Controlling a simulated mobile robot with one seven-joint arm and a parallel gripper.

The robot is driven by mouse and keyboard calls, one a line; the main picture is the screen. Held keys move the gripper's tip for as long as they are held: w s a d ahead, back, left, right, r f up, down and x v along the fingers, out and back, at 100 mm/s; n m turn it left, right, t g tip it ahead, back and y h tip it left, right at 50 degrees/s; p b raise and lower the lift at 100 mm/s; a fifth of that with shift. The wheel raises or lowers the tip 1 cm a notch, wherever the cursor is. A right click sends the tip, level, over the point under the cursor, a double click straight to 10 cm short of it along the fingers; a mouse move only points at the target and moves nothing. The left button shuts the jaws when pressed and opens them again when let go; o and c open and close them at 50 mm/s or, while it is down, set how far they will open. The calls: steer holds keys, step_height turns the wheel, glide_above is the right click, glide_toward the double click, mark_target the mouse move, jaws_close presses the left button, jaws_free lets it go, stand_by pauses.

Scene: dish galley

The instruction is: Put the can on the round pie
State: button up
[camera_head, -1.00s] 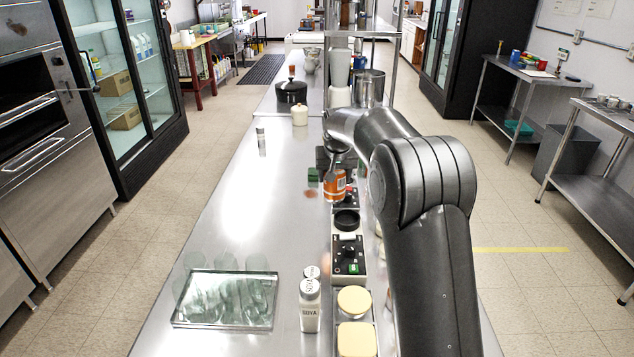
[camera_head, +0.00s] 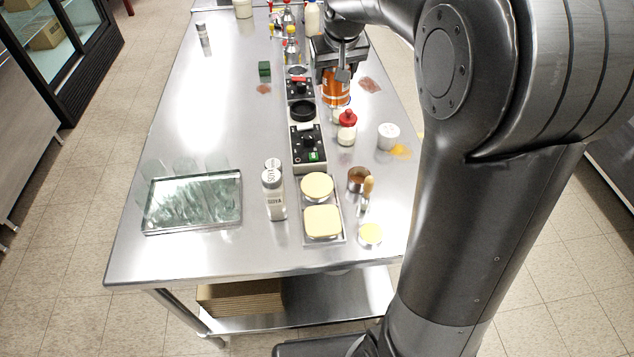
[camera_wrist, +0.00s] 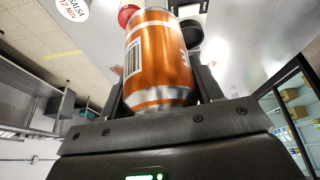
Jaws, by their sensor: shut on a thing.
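My gripper (camera_head: 337,72) is shut on the orange can (camera_head: 336,92) and holds it near the right side of the black control boxes. The can fills the middle of the wrist view (camera_wrist: 158,62), between the two fingers, with a barcode and silver rim showing. I cannot tell how far it is above the table. The round pie (camera_head: 317,185) has a pale yellow top and sits on a grey tray (camera_head: 336,240) near the table's front. Its top is bare. A square pale yellow pie (camera_head: 323,221) sits in front of it on the same tray.
A copper-coloured cup (camera_head: 358,179), a wooden-topped brush-like item (camera_head: 366,195) and a small yellow-topped tub (camera_head: 370,234) stand right. A red-capped jar (camera_head: 347,128) stands behind. A glass slab (camera_head: 193,203) lies left.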

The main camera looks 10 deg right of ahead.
steer(key=s+d+f, duration=0.1)
steer(key=s+d, duration=0.2)
steer(key=s, duration=0.6)
steer(key=s+d+f, duration=0.1)
steer(key=s+d, duration=0.1)
steer(key=s, duration=0.6)
steer(key=shift+y, duration=0.3)
steer(key=shift+w+a+f, duration=0.55)
steer(key=shift+a+f, duration=1.25)
steer(key=shift+w+a+f, duration=0.6)
steer(key=shift+a+f, duration=1.2)
steer(key=shift+w+a+f, duration=0.55)
steer(key=shift+a+f, duration=1.25)
steer(key=shift+f, duration=0.1)
steer(key=o, duration=1.2)
